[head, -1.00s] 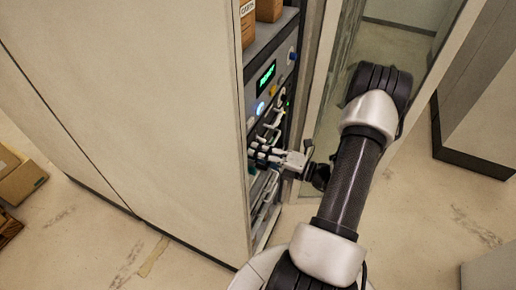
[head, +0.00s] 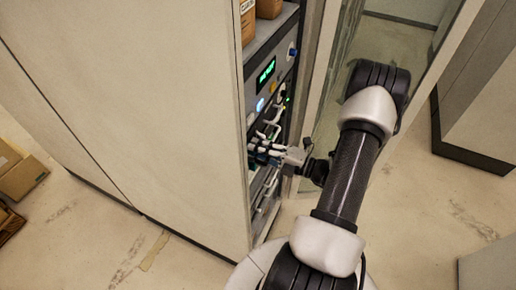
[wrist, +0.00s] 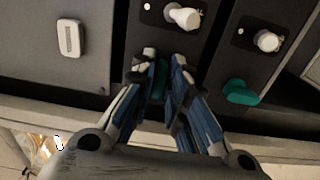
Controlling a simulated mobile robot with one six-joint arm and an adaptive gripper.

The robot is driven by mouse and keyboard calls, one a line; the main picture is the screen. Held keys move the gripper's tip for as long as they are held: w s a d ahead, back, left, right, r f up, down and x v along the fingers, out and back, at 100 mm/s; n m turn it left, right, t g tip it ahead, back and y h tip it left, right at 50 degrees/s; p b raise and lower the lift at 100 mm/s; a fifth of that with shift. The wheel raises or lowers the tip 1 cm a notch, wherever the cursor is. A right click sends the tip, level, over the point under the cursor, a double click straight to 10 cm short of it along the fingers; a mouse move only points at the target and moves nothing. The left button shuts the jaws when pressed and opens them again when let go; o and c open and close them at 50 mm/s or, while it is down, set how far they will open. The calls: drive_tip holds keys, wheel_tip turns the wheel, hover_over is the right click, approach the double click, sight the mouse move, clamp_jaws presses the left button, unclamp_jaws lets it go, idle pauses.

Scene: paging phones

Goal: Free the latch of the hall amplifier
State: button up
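The rack (head: 270,95) of dark units stands in a beige cabinet; which unit is the hall amplifier I cannot read. In the wrist view, my gripper (wrist: 164,66) reaches the dark middle panel (wrist: 205,50). Its two fingers are close together around a teal latch (wrist: 158,82), which shows between them and is partly hidden. They look shut on it. A second teal latch (wrist: 241,92) sits free on the panel to the right. White knobs (wrist: 184,17) (wrist: 268,40) sit on both panels. In the head view, my gripper (head: 262,152) is at the rack front, its tips partly hidden.
A grey panel with a white handle (wrist: 69,37) lies left in the wrist view. The beige cabinet side (head: 150,120) and an open glass door (head: 345,110) flank the rack. Cardboard boxes (head: 22,178) stand on the floor at left.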

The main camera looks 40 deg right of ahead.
drive_tip(key=o, duration=0.3)
drive_tip(key=v, duration=1.2)
idle(0.4)
